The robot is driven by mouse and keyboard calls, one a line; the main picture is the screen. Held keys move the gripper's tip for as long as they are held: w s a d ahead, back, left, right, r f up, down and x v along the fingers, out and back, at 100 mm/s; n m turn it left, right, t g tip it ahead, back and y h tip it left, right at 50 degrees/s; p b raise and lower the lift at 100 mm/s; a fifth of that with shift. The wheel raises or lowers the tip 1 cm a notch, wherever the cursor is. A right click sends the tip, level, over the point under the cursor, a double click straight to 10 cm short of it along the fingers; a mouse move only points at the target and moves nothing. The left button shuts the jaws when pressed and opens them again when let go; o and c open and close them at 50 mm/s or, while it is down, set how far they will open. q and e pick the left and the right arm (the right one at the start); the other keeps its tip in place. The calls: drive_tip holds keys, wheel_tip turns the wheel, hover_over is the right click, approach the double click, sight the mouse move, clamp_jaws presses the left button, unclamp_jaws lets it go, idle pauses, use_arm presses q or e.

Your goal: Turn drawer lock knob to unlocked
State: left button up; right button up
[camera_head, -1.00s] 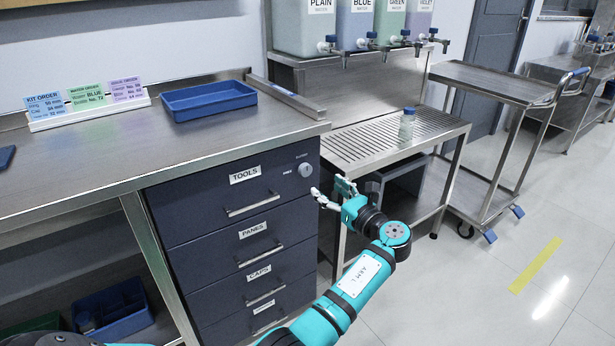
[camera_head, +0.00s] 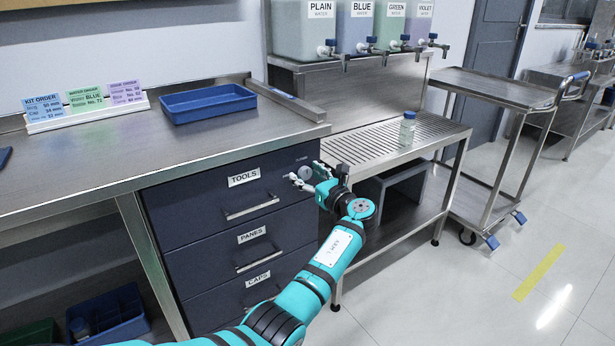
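The lock knob (camera_head: 305,172) is a small round silver-grey knob at the upper right of the dark TOOLS drawer (camera_head: 185,208). My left gripper (camera_head: 304,174) is in front of the drawer's right end, its fingers apart, one to the lower left and one to the right of the knob. The knob shows between the fingertips. I cannot tell whether they touch it. The small lettering by the knob is too small to read. My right gripper is not in view.
Drawers labelled PANES (camera_head: 222,249) and CAPS (camera_head: 232,292) are below. A blue tray (camera_head: 208,106) and an order-card stand (camera_head: 88,115) are on the counter. A slatted steel table (camera_head: 375,150) with a small bottle (camera_head: 408,128) stands right of the drawers. Floor at right is clear.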

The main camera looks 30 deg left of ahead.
use_arm(q)
drive_tip(key=c, duration=1.1)
